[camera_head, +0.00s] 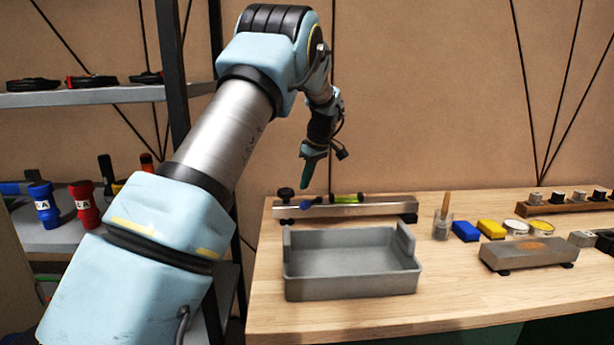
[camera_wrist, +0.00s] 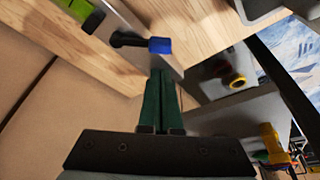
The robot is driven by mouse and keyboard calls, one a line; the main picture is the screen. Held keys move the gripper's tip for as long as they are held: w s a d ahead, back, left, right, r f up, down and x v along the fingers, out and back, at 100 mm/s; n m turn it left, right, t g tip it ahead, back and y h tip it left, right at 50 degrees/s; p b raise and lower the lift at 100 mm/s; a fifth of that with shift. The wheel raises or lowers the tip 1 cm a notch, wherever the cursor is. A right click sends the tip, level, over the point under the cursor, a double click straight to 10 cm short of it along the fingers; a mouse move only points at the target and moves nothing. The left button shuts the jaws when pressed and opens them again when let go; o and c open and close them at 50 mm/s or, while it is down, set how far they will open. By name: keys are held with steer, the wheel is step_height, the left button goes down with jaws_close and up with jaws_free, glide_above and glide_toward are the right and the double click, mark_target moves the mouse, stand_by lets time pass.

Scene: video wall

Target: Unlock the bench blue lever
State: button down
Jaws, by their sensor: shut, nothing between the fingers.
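The blue lever (camera_head: 307,203) sits near the left end of a grey metal rail (camera_head: 385,209) at the back left of the bench. In the wrist view, the lever's blue tip (camera_wrist: 160,46) is on a dark arm reaching out from the rail. My gripper (camera_head: 305,184) points down above the rail's left end, over the lever. In the wrist view, my gripper's green fingers (camera_wrist: 160,73) are together and empty, with the blue tip just beyond them. I cannot tell whether they touch it. A green lever (camera_head: 346,198) is right of the blue one.
A grey open bin (camera_head: 350,289) stands in front of the rail. A brush in a jar (camera_head: 443,222), blue and yellow blocks and a grey block (camera_head: 528,255) are at the right. A shelf (camera_head: 85,97) stands at left, beyond my arm.

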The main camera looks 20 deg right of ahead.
mark_target(304, 202)
steer(key=p+x, duration=0.1)
steer(key=x, duration=0.5)
steer(key=shift+f, duration=0.1)
steer(key=shift+s+d+n, duration=0.1)
steer(key=shift+s+n, duration=0.2)
steer(key=shift+n, duration=0.3)
steer(key=shift+s+d+n+g+y, duration=0.4)
steer(key=shift+s+n, duration=0.2)
steer(key=shift+n, duration=0.4)
steer(key=d+n, duration=0.1)
steer(key=s+n+g, duration=0.1)
steer(key=n, duration=0.1)
steer(key=s+d+n+p, duration=0.1)
steer(key=n, duration=0.1)
steer(key=shift+d+g+y, duration=0.3)
steer(key=shift+y, duration=0.1)
steer(key=n, duration=0.1)
steer(key=d+n+p, duration=0.1)
steer(key=n, duration=0.1)
steer(key=shift+s+d+g, duration=0.15)
steer(key=shift+s+g, duration=0.2)
steer(key=shift+g, duration=0.05)
